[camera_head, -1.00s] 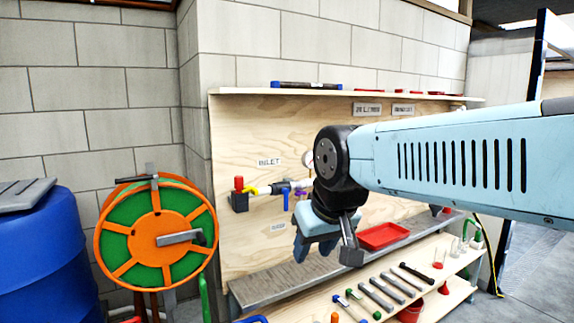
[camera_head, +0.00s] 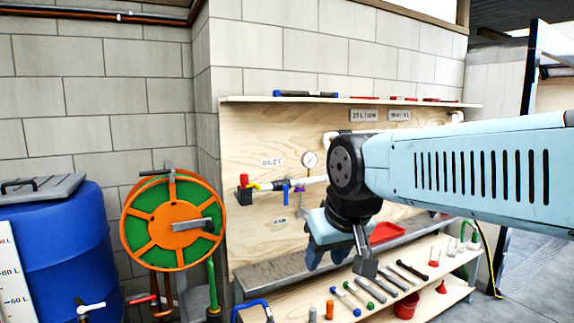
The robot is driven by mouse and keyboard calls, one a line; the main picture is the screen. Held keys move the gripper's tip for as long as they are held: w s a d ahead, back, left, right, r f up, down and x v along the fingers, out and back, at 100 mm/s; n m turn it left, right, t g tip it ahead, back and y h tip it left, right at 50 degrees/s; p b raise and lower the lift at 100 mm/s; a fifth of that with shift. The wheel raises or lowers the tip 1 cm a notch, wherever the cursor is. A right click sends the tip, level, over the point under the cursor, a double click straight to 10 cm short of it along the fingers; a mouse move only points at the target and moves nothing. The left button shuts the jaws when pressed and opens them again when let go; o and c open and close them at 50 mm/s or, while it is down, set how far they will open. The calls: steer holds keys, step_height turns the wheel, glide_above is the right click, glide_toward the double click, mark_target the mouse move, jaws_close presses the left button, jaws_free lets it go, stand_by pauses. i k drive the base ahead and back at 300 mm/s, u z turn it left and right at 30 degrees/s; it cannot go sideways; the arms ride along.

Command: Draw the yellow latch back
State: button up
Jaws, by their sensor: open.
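A small yellow part (camera_head: 256,186), which looks like the latch, sits on the pipe fitting on the plywood board, beside a red-topped dark block (camera_head: 244,188). It is too small to tell its exact position. My gripper (camera_head: 338,258) hangs open and empty, pointing down, to the right of and below the yellow part, and nearer to me. It appears apart from the board and the pipework. My arm covers the right part of the pipework.
An orange and green hose reel (camera_head: 173,222) and a blue drum (camera_head: 62,245) stand to the left. A grey ledge (camera_head: 260,272) and a lower wooden shelf (camera_head: 445,265) with tools run below the board. A red tray (camera_head: 386,233) lies behind my gripper.

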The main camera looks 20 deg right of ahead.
mark_target(251, 184)
steer(key=z, duration=0.2)
steer(key=i, duration=0.85)
steer(key=u, duration=0.1)
